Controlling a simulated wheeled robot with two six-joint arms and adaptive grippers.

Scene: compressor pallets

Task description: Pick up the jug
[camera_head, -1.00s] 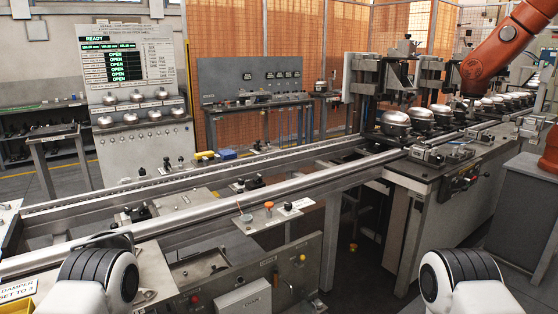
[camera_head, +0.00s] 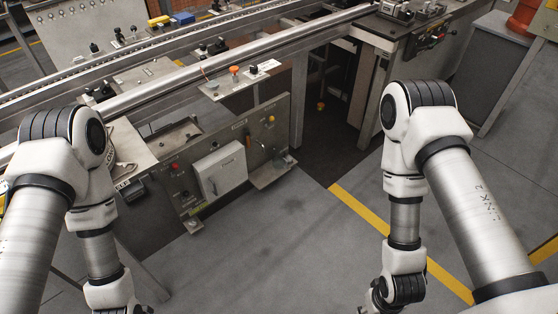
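I cannot make out a jug in the head view. My two arms reach down on the left and right sides of the picture, and their ends run toward the bottom edge. Neither gripper's fingertips can be seen, so I cannot tell what they hold or how they stand.
A conveyor line with a long metal rail (camera_head: 240,62) crosses the upper part. Below it is a control cabinet with a light grey box (camera_head: 222,172) and a small shelf (camera_head: 272,172). The grey floor (camera_head: 270,245) is open between my arms, with a yellow line (camera_head: 362,215).

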